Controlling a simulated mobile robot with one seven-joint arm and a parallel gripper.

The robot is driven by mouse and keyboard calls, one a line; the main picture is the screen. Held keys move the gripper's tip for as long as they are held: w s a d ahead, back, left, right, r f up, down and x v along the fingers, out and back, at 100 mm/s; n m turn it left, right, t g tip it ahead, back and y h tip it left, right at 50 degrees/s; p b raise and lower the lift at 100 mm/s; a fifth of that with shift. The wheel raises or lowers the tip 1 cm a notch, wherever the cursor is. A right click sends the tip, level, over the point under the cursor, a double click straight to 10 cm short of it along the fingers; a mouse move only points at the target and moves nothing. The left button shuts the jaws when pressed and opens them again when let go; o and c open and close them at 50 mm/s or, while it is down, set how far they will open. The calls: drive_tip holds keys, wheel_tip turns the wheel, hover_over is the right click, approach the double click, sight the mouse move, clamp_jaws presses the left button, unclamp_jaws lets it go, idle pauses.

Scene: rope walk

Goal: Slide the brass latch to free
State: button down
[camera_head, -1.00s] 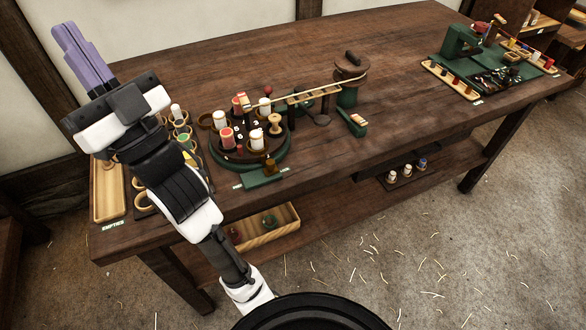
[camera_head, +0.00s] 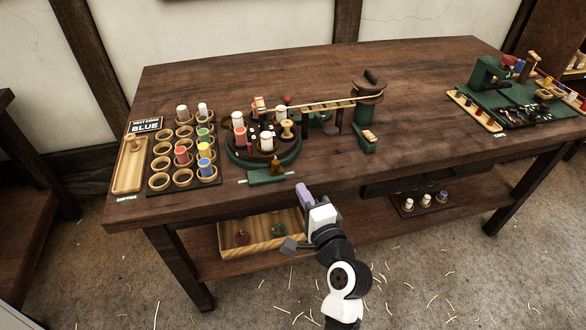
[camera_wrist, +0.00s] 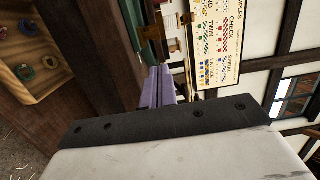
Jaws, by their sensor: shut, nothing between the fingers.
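The brass latch (camera_head: 277,166) is a small brownish-gold piece standing on a green block (camera_head: 262,177) at the front of the round green-based carousel (camera_head: 262,155). My gripper (camera_head: 302,190) has lilac fingers, shut and empty, at the table's front edge. In the head view it is just right of and below the latch, apart from it in the picture. In the wrist view the shut fingers (camera_wrist: 159,84) point towards the green block (camera_wrist: 132,24) and a brass-brown piece (camera_wrist: 154,32), likely the latch. Whether they touch cannot be told.
Spools and cups stand on the carousel. A cup rack (camera_head: 184,162) and a wooden tray (camera_head: 129,163) lie left. A slotted wooden bar (camera_head: 327,105) runs to a reel (camera_head: 367,92) on the right. A wooden box (camera_head: 262,234) sits on the lower shelf.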

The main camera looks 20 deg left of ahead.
sight(263, 158)
drive_tip(key=shift+w+a, duration=0.1)
drive_tip(key=shift+w, duration=0.05)
drive_tip(key=p+x, duration=0.3)
drive_tip(key=x, duration=0.6)
drive_tip(key=shift+w+a, duration=0.25)
drive_tip(key=shift+w, duration=0.05)
drive_tip(key=s+a, duration=0.1)
drive_tip(key=a+p, duration=0.1)
drive_tip(key=s+a+p, duration=0.1)
drive_tip(key=shift+s+a+r, duration=0.15)
drive_tip(key=shift+s+a, duration=0.15)
drive_tip(key=shift+a, duration=0.1)
drive_tip(key=shift+s, duration=0.1)
